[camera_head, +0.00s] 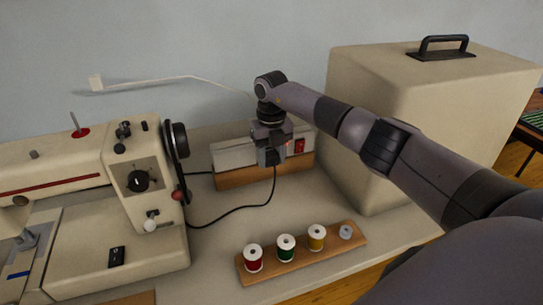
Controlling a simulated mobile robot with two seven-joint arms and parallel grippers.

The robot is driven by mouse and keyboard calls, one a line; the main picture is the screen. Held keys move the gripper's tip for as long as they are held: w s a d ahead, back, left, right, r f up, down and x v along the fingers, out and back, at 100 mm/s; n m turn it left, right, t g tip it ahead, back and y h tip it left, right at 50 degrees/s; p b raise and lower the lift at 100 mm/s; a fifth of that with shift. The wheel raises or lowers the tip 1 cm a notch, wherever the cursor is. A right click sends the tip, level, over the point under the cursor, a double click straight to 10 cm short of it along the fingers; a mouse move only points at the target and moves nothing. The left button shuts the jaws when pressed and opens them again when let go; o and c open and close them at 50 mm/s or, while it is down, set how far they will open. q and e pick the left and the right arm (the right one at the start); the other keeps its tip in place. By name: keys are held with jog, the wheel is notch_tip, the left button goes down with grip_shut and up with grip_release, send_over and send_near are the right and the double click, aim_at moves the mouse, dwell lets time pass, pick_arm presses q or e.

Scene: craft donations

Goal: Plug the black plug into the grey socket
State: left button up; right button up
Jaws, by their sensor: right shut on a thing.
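The grey socket (234,155) is a long pale strip on a wooden base at the back of the table, near the wall. A red switch (299,146) shows at its right end. My right gripper (271,150) points down in front of the strip's right half and is shut on the black plug (273,158). The plug is mostly hidden between the fingers. Its black cord (243,207) hangs from it and curves left to the sewing machine. I cannot tell whether the plug touches the strip. My left gripper is not in view.
A cream sewing machine (150,165) stands at left. A large beige case (380,90) with a black handle stands at right, behind my right arm. A wooden rack (269,266) with several thread spools lies in front. A white cable (160,83) runs along the wall.

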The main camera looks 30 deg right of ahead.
aim_at(270, 152)
jog(key=shift+w+d+b, duration=0.15)
jog(key=shift+w+b, duration=0.45)
jog(key=shift+b, duration=0.2)
dwell(0.6)
jog(key=o, duration=1)
notch_tip(270, 152, up, 7)
jog(key=shift+r, duration=0.1)
